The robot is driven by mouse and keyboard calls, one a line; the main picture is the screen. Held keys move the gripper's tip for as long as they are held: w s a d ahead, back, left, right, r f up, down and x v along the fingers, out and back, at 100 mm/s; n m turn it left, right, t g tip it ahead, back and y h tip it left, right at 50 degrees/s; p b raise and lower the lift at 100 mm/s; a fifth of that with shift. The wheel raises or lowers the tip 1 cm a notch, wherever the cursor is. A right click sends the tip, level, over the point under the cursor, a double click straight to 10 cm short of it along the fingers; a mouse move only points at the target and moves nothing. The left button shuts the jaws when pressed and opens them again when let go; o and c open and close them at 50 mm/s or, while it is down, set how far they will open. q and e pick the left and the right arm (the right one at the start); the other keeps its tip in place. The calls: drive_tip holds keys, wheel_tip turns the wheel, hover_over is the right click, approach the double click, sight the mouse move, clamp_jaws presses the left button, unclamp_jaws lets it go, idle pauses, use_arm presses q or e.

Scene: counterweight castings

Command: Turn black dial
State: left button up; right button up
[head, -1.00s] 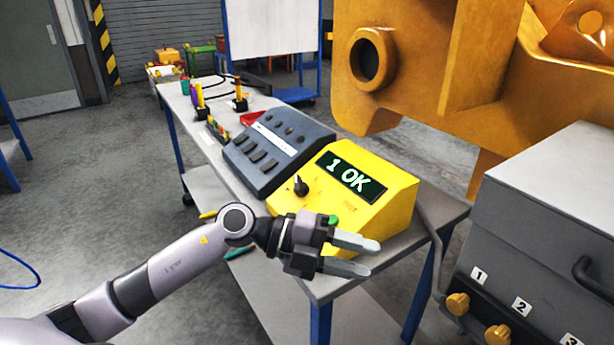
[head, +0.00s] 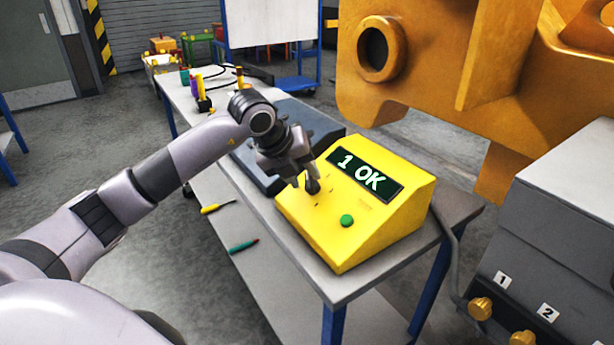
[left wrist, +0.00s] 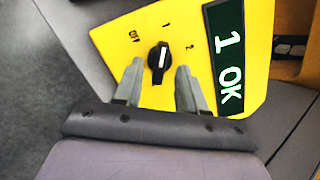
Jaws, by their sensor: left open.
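The black dial (left wrist: 159,58) sits on the sloped face of a yellow box (head: 330,232). In the left wrist view it has a white pointer line and the marks OFF, 1 and 2 around it; the line points close to the 1. In the head view the dial (head: 312,186) is partly hidden by my left gripper (head: 305,184). My left gripper is open, with one finger on each side of the dial in the left wrist view (left wrist: 161,80). I cannot tell whether the fingers touch it. The box's display (head: 365,176) reads "1 OK". My right gripper is not in view.
A green button (head: 347,221) is on the box, right of the dial. A large orange casting (head: 430,60) overhangs at right, above a grey cabinet (head: 570,220) with numbered knobs. Two screwdrivers lie on the lower shelf.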

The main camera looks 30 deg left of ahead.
use_arm(q)
drive_tip(key=shift+x, duration=1.2)
drive_tip(key=shift+c, duration=0.3)
drive_tip(key=c, duration=0.6)
